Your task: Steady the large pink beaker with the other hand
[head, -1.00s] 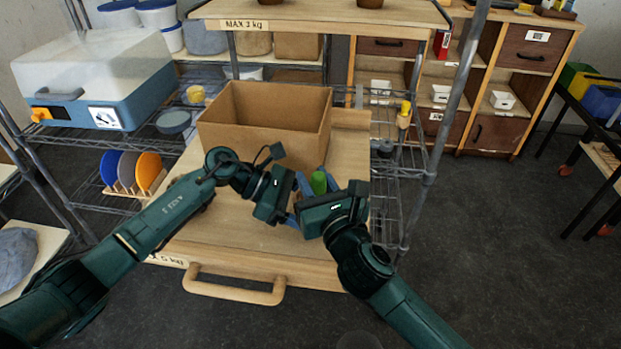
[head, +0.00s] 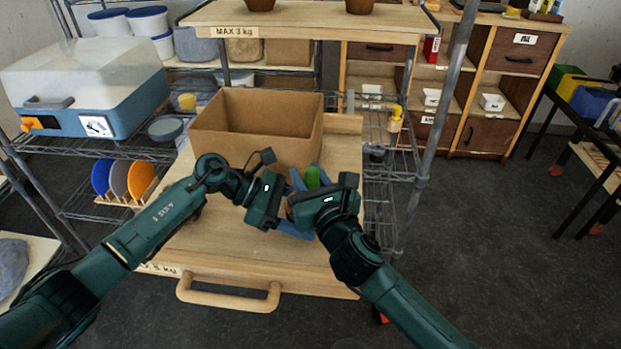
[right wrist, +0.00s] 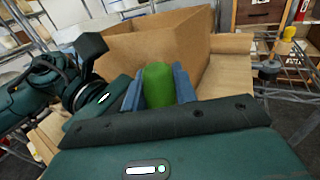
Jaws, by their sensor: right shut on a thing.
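I see no pink beaker in either view. My right gripper (head: 308,181) is shut on a green rounded object (head: 312,177). In the right wrist view the green object (right wrist: 158,86) stands between two blue fingers (right wrist: 183,84). Its lower part is hidden by the gripper body. My left gripper (head: 288,222) is close beside the right one, over the wooden cart top. Its fingers are mostly hidden behind the two gripper bodies, so I cannot tell whether they are open or touch anything.
An open cardboard box (head: 255,125) stands on the wooden cart top (head: 200,240) just behind my grippers. The cart has a wooden handle (head: 228,303) in front. Wire shelves with a blue-and-white case (head: 95,105) are at left.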

